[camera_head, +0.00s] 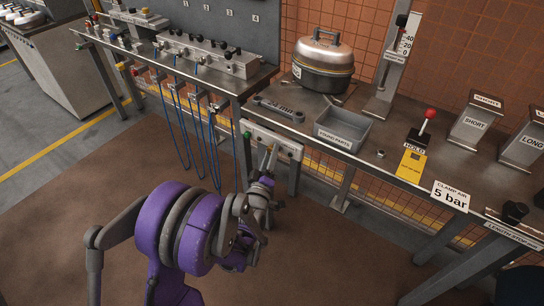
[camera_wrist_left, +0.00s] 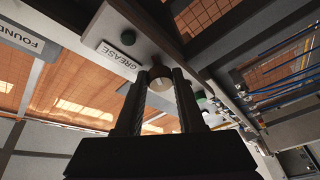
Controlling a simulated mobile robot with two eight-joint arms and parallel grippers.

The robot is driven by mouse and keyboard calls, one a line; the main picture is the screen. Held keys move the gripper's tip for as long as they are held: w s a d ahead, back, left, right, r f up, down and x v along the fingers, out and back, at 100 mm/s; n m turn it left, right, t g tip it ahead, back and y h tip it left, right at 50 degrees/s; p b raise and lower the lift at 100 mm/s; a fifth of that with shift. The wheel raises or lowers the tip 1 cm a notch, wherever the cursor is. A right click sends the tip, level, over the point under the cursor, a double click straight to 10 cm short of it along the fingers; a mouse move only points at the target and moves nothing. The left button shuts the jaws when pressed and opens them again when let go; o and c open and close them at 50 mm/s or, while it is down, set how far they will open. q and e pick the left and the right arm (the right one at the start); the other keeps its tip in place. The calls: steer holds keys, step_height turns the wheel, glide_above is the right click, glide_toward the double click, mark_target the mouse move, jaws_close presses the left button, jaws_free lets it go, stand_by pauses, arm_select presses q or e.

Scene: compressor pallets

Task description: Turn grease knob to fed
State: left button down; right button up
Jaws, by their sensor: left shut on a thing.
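The grease knob (camera_wrist_left: 160,77) is a small, round brass-coloured knob on a pale panel, beside a plate reading GREASE (camera_wrist_left: 119,54) in the left wrist view. My left gripper (camera_wrist_left: 160,88) is shut on the knob, with one dark finger on each side of it. In the head view my left gripper (camera_head: 270,160) reaches the pale control panel (camera_head: 288,149) under the bench front. The knob is too small and covered there to make out. I cannot read which way the knob points. My right gripper is not in view.
A green button (camera_head: 248,135) is at the panel's left end. Above it, the bench (camera_head: 300,124) carries a grey bin (camera_head: 343,130) and a round metal pot (camera_head: 322,65). Blue hoses (camera_head: 190,125) hang from the left bench. The floor in front is clear.

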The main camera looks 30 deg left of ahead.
arm_select(q)
steer(key=m+t+h+b, duration=0.1)
steer(key=m, duration=0.3)
steer(key=m+t+h+b, duration=0.1)
steer(key=m+h, duration=0.1)
steer(key=m, duration=0.2)
steer(key=m+t+h+b, duration=0.1)
steer(key=m, duration=0.3)
steer(key=shift+a+f+m+h, duration=0.2)
steer(key=shift+a+m+h, duration=0.1)
steer(key=shift+a, duration=0.05)
steer(key=shift+m+t+h+b, duration=0.3)
steer(key=shift+m+h, duration=0.9)
steer(key=shift+m, duration=1.3)
steer(key=c, duration=0.5)
jaws_free()
steer(key=shift+s, duration=0.1)
